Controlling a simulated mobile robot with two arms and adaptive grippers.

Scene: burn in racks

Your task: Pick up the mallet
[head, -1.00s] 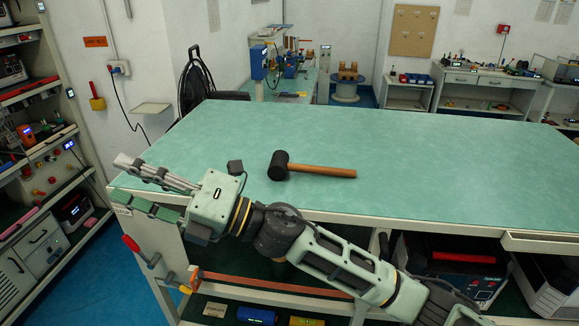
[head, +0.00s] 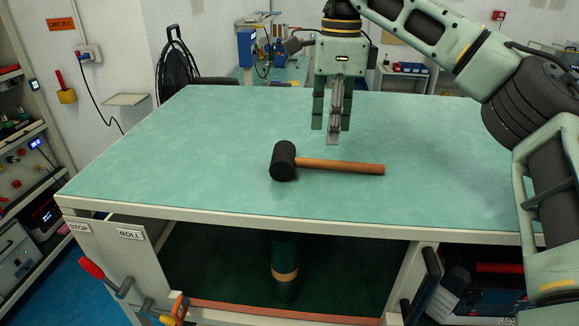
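The mallet (head: 340,167) lies on the green table top (head: 200,150). Its black head (head: 284,161) is at the left, and its wooden handle points right. My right gripper (head: 333,133) points down and hangs above the table beyond the handle in the picture. It is empty and does not touch the mallet. Its fingers are seen nearly in line, one nearer than the other, with the fingertips apart, so it looks open. My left gripper is not in view.
The table top around the mallet is bare. A red-handled clamp (head: 103,276) sticks out at the table's front left corner. Shelving with devices (head: 30,190) stands at the left.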

